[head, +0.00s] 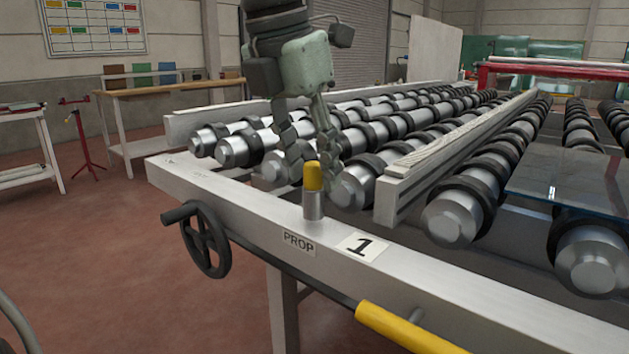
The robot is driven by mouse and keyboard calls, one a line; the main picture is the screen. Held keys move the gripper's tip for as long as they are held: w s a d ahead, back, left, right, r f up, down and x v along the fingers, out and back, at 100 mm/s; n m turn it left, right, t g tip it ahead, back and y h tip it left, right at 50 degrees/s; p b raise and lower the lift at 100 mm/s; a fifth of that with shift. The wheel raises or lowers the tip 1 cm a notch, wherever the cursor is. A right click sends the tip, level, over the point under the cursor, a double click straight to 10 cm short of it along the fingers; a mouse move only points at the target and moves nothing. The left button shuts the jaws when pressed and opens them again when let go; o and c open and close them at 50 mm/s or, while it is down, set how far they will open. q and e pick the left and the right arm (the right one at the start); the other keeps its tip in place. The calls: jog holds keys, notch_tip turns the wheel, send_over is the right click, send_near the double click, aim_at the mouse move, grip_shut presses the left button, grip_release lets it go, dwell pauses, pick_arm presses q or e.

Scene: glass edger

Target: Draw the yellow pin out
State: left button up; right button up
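The yellow pin (313,177) stands upright in a metal collar (313,205) on the near rail of the roller table. Its yellow head shows whole. My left gripper (313,175) comes down from above, fingers pointing down. Its two fingers are apart, one to each side of the pin's head as seen here. They appear level with the head or slightly behind it; I cannot tell if either touches it. My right gripper is not in view.
A dark handwheel (203,240) and a yellow lever handle (410,330) project at the front. Rollers (235,150) lie behind; a glass sheet (575,180) rests at right.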

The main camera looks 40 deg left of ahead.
aim_at(311, 164)
pick_arm(q)
grip_shut()
jog(key=shift+r+p, duration=0.45)
jog(key=shift+r, duration=0.2)
dwell(0.5)
jog(key=shift+r+p, duration=1.9)
jog(key=shift+r, duration=0.75)
jog(key=shift+r+p, duration=1.45)
jog(key=shift+r, duration=0.55)
